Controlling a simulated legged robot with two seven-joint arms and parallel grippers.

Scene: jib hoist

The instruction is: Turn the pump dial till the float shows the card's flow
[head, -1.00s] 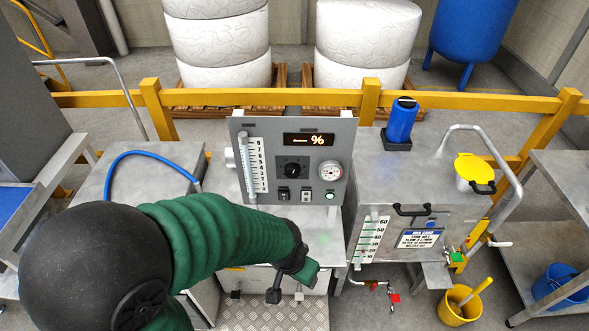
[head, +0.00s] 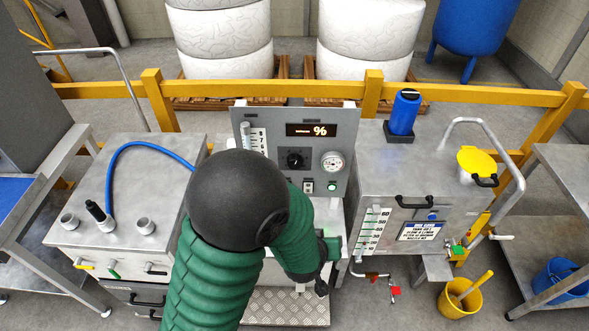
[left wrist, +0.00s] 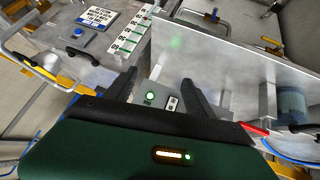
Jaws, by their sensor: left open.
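The pump dial is a black round knob (head: 295,158) on the grey upright panel (head: 345,125) in the head view. Left of it stands the float tube with its number scale (head: 258,140); my arm hides its lower part, and I cannot make out the float. The card (head: 422,231) is a white label with a blue header on the tank front; it also shows in the left wrist view (left wrist: 97,17). Its text is too small to read surely. My left gripper (head: 322,288) is low in front of the panel, below the dial. In the wrist view its fingers (left wrist: 160,79) are apart and empty.
A lit percent display (head: 312,130), a gauge (head: 331,161) and a green button (head: 332,187) share the panel. The steel tank (head: 370,175) stands to the right. A bench with a blue hose (head: 150,146) is at the left. My arm covers the space before the panel.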

